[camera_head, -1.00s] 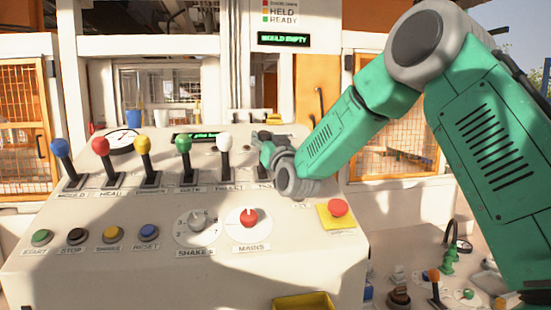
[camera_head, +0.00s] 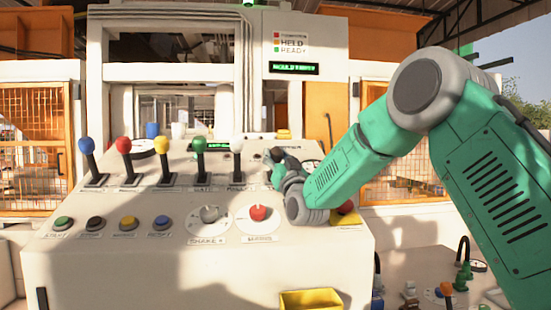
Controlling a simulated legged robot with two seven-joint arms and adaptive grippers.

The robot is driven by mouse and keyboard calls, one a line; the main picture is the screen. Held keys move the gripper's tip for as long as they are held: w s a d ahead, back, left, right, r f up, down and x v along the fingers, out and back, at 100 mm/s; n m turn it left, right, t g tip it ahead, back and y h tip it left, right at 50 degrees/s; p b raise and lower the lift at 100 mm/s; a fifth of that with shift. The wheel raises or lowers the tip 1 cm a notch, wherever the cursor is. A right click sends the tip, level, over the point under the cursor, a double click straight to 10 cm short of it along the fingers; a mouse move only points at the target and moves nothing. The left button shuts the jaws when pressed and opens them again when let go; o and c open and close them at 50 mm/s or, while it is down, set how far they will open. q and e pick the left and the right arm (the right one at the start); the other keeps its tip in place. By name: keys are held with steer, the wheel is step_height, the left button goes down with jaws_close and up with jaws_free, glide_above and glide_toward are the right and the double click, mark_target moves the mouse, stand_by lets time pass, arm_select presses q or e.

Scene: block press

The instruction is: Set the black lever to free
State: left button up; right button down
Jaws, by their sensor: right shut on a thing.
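A row of levers stands on the sloped control panel (camera_head: 110,265), with blue (camera_head: 86,145), red (camera_head: 123,145), yellow (camera_head: 161,151), green (camera_head: 200,143) and white (camera_head: 237,146) knobs. My right gripper (camera_head: 276,160) is at the right end of this row, just right of the white lever. It is shut on the black lever, which it mostly hides. I cannot make out the lever's exact tilt or its label. My left gripper is not in view.
Below the levers are several push buttons (camera_head: 127,223), a grey rotary knob (camera_head: 209,214) and a red mains knob (camera_head: 258,213). A yellow emergency-stop plate (camera_head: 346,218) is partly behind my right arm. A yellow tray (camera_head: 310,300) sits at the panel's front.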

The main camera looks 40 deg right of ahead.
steer(key=shift+f, duration=0.5)
steer(key=c, duration=1)
jaws_free()
steer(key=shift+r, duration=0.1)
steer(key=shift+r, duration=0.2)
steer(key=shift+r, duration=0.3)
step_height(320, 180, up, 9)
steer(key=shift+w+f, duration=0.1)
steer(key=shift+d, duration=0.1)
